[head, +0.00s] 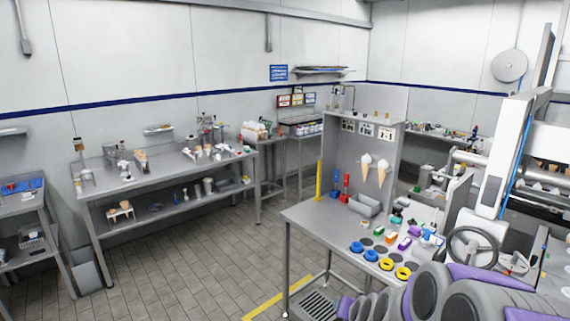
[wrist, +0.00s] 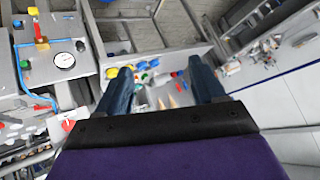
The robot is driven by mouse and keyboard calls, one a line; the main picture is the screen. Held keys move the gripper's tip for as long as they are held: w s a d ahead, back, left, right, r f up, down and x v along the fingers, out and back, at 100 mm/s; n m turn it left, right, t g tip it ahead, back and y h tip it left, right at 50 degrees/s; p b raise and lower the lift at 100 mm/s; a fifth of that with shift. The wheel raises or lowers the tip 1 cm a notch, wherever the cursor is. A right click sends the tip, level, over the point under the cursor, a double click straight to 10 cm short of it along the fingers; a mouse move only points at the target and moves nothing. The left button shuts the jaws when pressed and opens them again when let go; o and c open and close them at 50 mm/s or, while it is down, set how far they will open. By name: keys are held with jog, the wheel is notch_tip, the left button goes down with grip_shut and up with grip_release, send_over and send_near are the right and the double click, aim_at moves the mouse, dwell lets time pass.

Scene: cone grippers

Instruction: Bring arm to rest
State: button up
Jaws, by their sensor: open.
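My gripper (wrist: 160,74) shows in the wrist view with its two dark blue fingers spread wide apart and nothing between them. The grey and purple links of my arm (head: 440,296) fill the lower right of the head view, in front of the near workbench. I cannot make out the fingers in the head view. Beyond the fingers, the wrist view looks from a height at benches with small coloured items, at a tilted angle.
The near steel workbench (head: 306,220) holds blue and yellow rings, coloured blocks and a grey bin (head: 364,205). A long steel table (head: 170,172) with small items stands along the back wall. A pressure gauge (wrist: 65,61) shows at left. Tiled floor (head: 200,265) lies clear between tables.

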jog(key=s+a+r+n+g+y+b, duration=0.1)
jog(key=s+a+n+g, duration=0.15)
jog(key=s, duration=0.45)
jog(key=s+a+r+n+g+y, duration=0.1)
jog(key=s+a+g, duration=0.15)
jog(key=s, duration=0.55)
jog(key=s+d+r+g+h, duration=0.1)
jog(key=s+g, duration=0.2)
jog(key=s, duration=0.9)
jog(key=s+r+g+h+b, duration=0.1)
jog(key=s+g, duration=0.2)
jog(key=s, duration=0.9)
jog(key=shift+s+d+r+n, duration=0.3)
jog(key=shift+d+r+n, duration=0.05)
jog(key=shift+d+n, duration=0.1)
